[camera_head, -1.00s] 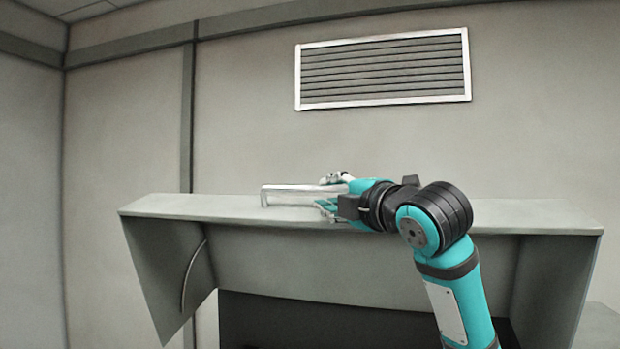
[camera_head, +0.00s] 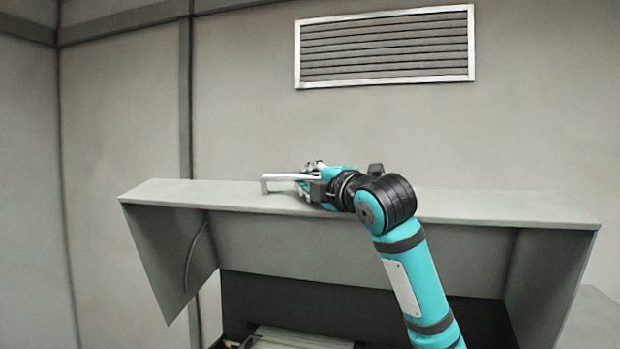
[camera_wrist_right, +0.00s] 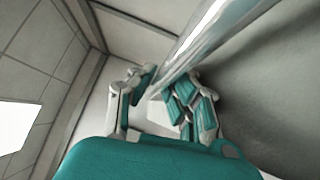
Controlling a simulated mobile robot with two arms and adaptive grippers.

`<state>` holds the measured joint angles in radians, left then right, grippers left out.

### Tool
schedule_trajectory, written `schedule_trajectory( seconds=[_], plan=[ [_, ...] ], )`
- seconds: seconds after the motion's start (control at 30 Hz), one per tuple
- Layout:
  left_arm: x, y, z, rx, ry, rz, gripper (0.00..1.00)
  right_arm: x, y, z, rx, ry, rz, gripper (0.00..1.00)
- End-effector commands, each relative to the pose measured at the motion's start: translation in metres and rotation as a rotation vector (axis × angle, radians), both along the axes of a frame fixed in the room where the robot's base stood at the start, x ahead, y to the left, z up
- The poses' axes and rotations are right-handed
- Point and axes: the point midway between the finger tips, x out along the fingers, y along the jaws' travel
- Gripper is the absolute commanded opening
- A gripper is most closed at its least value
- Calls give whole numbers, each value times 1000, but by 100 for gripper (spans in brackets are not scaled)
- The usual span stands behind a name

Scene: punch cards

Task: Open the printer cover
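The grey printer cover (camera_head: 470,203) stands raised, with its wide front edge across the middle of the head view and its side panel (camera_head: 165,245) hanging at the left. A pale bar handle (camera_head: 277,178) is fixed on that edge. My right gripper (camera_head: 307,180) is at the handle, coming from the right. In the right wrist view the metal handle (camera_wrist_right: 205,45) runs between the two spread fingers (camera_wrist_right: 165,88), which look open around it; contact is unclear. My left gripper is not in view.
Below the raised cover is a dark opening (camera_head: 300,305) with a light ribbed part (camera_head: 300,338) at the bottom. A grey wall with a vent (camera_head: 385,47) stands behind. The space above the cover is clear.

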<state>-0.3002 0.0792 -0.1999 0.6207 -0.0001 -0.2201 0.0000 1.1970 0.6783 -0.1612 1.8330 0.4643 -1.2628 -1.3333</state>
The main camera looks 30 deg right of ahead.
Motion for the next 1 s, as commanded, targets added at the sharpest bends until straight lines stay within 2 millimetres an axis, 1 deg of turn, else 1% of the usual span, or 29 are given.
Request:
schedule_trajectory(
  seconds=[0.37, 0.47, 0.57, 0.7, 0.8, 0.9, 1.0],
  plan=[
    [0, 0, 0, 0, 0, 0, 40, -1, 0, 2, 2, -4, 0, 0],
    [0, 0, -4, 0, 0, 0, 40, -2, 1, -2, -3, -9, 0, 0],
    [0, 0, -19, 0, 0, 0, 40, -8, 8, -17, -23, -23, -1, 0],
    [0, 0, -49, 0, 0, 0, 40, -21, 24, -46, -71, -62, -1, 0],
    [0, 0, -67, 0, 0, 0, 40, -31, 35, -64, -104, -90, -2, 0],
    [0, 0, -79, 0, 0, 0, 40, -38, 44, -77, -130, -113, 0, 0],
    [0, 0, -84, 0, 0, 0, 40, -43, 49, -82, -147, -129, 1, 0]
  ],
)
